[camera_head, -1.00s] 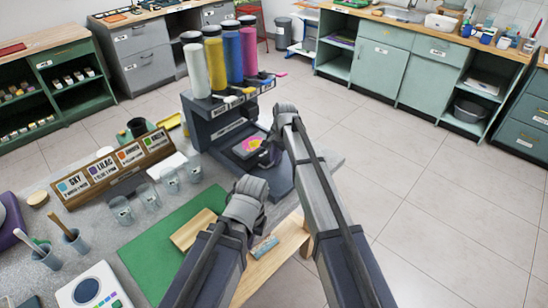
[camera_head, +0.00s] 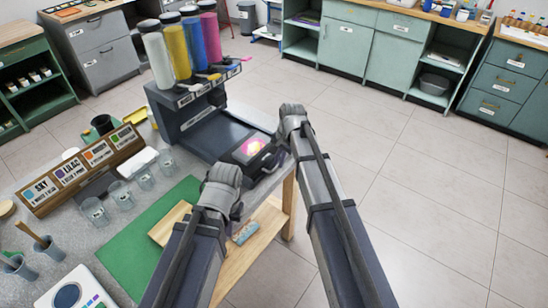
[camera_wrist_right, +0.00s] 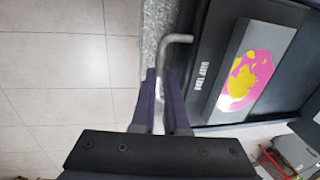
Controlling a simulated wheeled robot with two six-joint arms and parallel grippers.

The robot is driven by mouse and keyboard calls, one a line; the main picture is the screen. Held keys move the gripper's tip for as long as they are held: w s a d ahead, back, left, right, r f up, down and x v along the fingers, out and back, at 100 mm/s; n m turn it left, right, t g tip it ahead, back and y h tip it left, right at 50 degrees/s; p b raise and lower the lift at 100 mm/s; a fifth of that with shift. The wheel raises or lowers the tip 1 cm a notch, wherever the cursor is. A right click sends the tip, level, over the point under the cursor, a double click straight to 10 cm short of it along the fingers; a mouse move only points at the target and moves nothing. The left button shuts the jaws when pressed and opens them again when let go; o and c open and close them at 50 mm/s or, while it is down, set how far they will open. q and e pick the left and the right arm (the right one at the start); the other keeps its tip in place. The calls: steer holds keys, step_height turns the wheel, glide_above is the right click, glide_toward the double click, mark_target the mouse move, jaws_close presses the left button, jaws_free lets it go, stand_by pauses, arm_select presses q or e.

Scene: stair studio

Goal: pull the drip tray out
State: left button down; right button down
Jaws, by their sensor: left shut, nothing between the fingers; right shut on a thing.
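The dark drip tray (camera_head: 265,166) carries a light plate with a pink and yellow splash. It sticks out of the front of the dark dispenser stand (camera_head: 180,118), and the stand's floor shows bare behind it. In the right wrist view the tray (camera_wrist_right: 210,45) shows its label and a bent grey metal handle (camera_wrist_right: 176,38). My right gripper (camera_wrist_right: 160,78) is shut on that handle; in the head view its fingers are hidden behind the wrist. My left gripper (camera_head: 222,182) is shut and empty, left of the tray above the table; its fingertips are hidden.
Four colored bottles, including a white one (camera_head: 155,58), stand on the dispenser. Clear cups (camera_head: 120,195), a label rack (camera_head: 75,170) and a green mat (camera_head: 140,240) lie left. A wooden board (camera_head: 235,255) is at the front. Floor to the right is free.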

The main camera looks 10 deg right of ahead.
stand_by(0.3)
steer(key=c, duration=0.9)
jaws_free()
steer(key=r+p, duration=0.5)
steer(key=s+d+r+p, duration=0.1)
steer(key=r+p, duration=0.1)
steer(key=shift+r+p, duration=0.4)
step_height(320, 180, up, 7)
steer(key=p, duration=0.7)
